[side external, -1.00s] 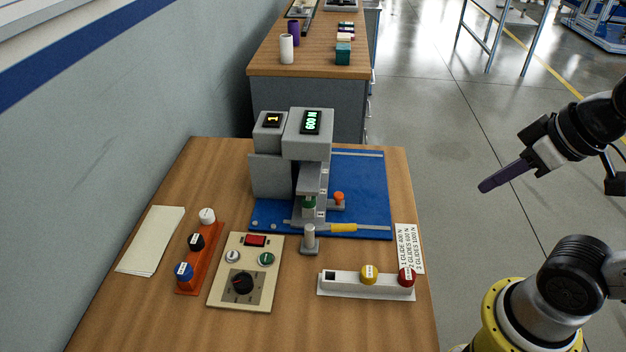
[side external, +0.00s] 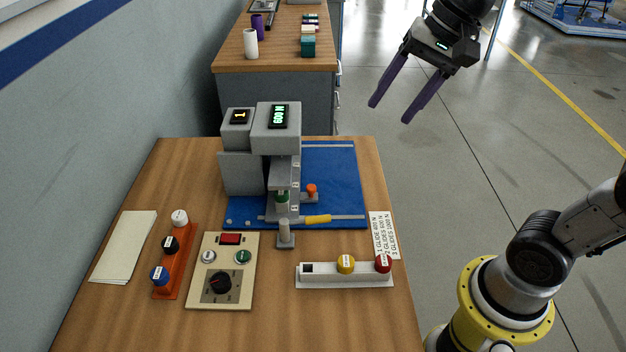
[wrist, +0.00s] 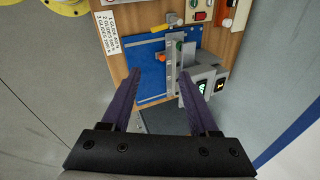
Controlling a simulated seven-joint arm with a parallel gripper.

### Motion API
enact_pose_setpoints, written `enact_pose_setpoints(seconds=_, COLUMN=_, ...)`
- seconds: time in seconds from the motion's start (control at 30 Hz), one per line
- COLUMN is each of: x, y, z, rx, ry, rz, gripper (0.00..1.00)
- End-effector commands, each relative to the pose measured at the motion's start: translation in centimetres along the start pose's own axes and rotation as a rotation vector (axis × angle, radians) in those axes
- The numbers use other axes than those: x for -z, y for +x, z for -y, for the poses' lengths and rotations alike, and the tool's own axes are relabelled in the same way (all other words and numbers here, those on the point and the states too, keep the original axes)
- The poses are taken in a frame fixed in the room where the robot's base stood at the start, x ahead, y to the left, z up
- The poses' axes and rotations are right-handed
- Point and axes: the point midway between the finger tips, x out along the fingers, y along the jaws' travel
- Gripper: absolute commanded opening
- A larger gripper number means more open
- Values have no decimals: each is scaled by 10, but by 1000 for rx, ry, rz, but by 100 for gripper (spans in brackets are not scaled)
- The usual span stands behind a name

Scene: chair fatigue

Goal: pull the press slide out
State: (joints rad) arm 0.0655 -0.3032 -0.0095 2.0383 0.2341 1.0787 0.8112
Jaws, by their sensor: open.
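The grey press (side external: 276,130) stands on a blue mat (side external: 340,175), its displays reading "1" and "600 N". Under its head is a green piece (side external: 282,198) on a grey slide, with an upright grey post (side external: 284,233) at its front end. The press also shows in the wrist view (wrist: 192,76), partly behind a finger. My gripper (side external: 390,112) is open and empty, high to the right of the press and beyond the table edge. In the wrist view its two purple fingers (wrist: 158,75) are spread, with the mat beyond them.
A yellow handle (side external: 318,219) sits on the rail at the mat's front, and an orange knob (side external: 312,190) stands beside the press. A control panel (side external: 222,270), an orange rack (side external: 174,262) and a white holder with yellow and red knobs (side external: 345,279) stand in front.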

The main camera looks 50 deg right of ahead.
Motion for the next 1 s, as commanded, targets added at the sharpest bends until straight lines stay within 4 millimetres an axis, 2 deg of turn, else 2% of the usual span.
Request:
enact_pose_setpoints(seconds=0.03, x=13, y=9, z=14, rx=-16, ry=77, rz=29, gripper=61)
enact_pose_setpoints(seconds=0.2, x=50, y=44, z=49, rx=-62, ry=308, rz=114, gripper=61)
enact_pose_setpoints(seconds=0.4, x=97, y=103, z=70, rx=-137, ry=524, rz=204, gripper=61)
enact_pose_setpoints(seconds=0.6, x=132, y=166, z=66, rx=-210, ry=628, rz=270, gripper=61)
enact_pose_setpoints(seconds=0.7, x=140, y=190, z=56, rx=-246, ry=656, rz=289, gripper=61)
enact_pose_setpoints(seconds=0.8, x=142, y=202, z=47, rx=-272, ry=673, rz=302, gripper=61)
enact_pose_setpoints(seconds=1.0, x=139, y=218, z=41, rx=-280, ry=682, rz=307, gripper=61)
